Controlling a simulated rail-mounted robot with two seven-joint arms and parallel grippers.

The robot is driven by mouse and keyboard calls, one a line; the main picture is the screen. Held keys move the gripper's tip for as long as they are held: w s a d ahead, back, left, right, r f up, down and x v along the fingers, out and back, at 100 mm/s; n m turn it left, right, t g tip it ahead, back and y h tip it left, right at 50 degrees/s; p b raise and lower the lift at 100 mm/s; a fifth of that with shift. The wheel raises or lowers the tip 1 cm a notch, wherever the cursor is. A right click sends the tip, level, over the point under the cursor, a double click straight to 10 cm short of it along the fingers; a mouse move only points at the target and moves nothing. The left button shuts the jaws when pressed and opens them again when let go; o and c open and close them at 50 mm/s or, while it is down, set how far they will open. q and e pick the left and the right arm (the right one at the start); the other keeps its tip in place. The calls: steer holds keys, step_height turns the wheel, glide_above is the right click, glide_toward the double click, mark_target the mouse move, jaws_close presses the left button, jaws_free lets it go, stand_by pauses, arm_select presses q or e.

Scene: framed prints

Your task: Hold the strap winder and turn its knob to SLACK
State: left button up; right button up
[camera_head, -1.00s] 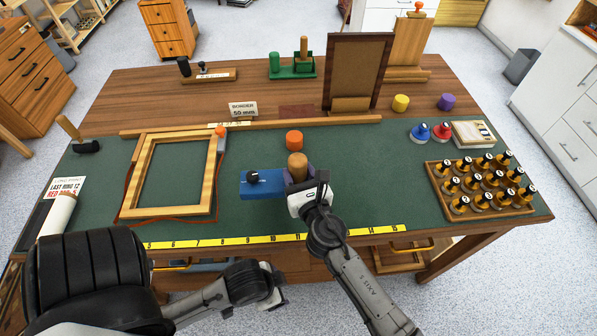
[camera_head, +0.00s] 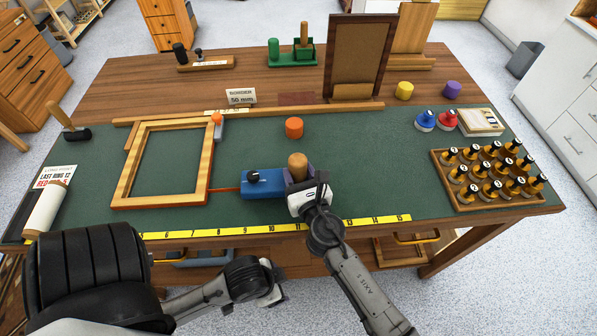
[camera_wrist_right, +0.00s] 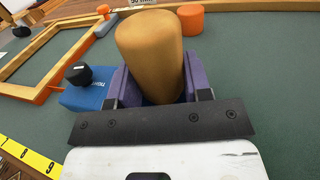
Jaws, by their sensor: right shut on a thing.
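The strap winder (camera_head: 263,184) is a blue block with a black knob (camera_head: 253,177) on top and a round wooden grip (camera_head: 297,166) at its right end. It lies on the green mat right of the wooden frame (camera_head: 125,190). A red strap (camera_head: 226,190) runs straight from the frame to the winder. My right gripper (camera_head: 303,183) is shut on the wooden grip; its purple pads flank the grip in the right wrist view (camera_wrist_right: 150,60). The knob's setting is too small to read. My left gripper (camera_head: 272,285) hangs at the table's front edge, away from the winder; its jaws are unclear.
An orange cylinder (camera_head: 294,127) stands behind the winder. A yellow ruler strip (camera_head: 260,229) runs along the front edge. Mat around the winder is mostly clear.

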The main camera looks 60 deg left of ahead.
arm_select(q)
steer(key=shift+f+b, duration=0.35)
steer(key=shift+f, duration=0.15)
stand_by(0.9)
steer(key=shift+c, duration=0.2)
stand_by(0.7)
